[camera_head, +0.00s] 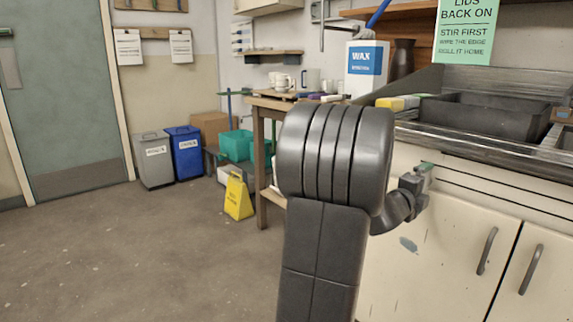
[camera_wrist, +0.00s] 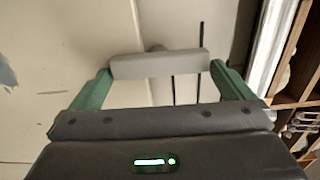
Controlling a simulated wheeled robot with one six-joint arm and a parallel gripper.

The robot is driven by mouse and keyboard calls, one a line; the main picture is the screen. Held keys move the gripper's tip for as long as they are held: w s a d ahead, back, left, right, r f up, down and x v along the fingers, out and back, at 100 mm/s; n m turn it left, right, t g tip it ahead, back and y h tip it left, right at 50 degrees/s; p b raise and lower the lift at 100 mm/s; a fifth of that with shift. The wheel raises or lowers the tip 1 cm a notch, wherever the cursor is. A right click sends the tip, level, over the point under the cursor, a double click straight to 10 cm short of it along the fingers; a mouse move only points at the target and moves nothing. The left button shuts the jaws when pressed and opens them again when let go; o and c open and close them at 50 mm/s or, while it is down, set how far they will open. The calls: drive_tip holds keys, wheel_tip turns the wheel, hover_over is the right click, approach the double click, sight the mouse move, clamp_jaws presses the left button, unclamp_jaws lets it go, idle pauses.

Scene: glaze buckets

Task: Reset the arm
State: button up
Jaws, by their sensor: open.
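My gripper (camera_head: 424,168) is beside the pale cabinet front (camera_head: 445,235), below the sink edge, and partly hidden by my arm in the head view. In the wrist view, my gripper (camera_wrist: 162,75) has its two green fingers spread wide apart. A pale grey bar shows across the gap between the fingertips. I cannot tell what it is or whether it touches them. No bucket or lid is seen between the fingers. My dark arm is folded upright in the middle of the head view and hides part of the bench.
A wooden table (camera_head: 262,165) stands left of the cabinet, behind my arm. A yellow floor sign (camera_head: 238,196), a blue bin (camera_head: 186,155) and a grey bin (camera_head: 155,163) stand farther back. A dark tray (camera_head: 490,120) sits by the sink. The floor at left is clear.

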drive_tip(key=shift+s+a, duration=0.1)
drive_tip(key=p+v, duration=0.3)
drive_tip(key=v, duration=1.1)
drive_tip(key=b+x, duration=0.3)
drive_tip(key=x, duration=1.1)
drive_tip(key=shift+d+f, duration=0.15)
drive_tip(key=shift+d, duration=0.05)
drive_tip(key=shift+w+a+r+n+p, duration=0.2)
drive_tip(key=shift+n+p, duration=1.85)
drive_tip(key=shift+n, duration=0.95)
drive_tip(key=shift+w+a+r+n+p, duration=0.1)
drive_tip(key=shift+r+n+p, duration=0.1)
drive_tip(key=shift+n+p, duration=2.35)
drive_tip(key=shift+w+a+r+n+p, duration=0.15)
drive_tip(key=shift+n+p, duration=1.4)
drive_tip(key=shift+n, duration=1.9)
drive_tip(key=shift+s+a+r, duration=0.1)
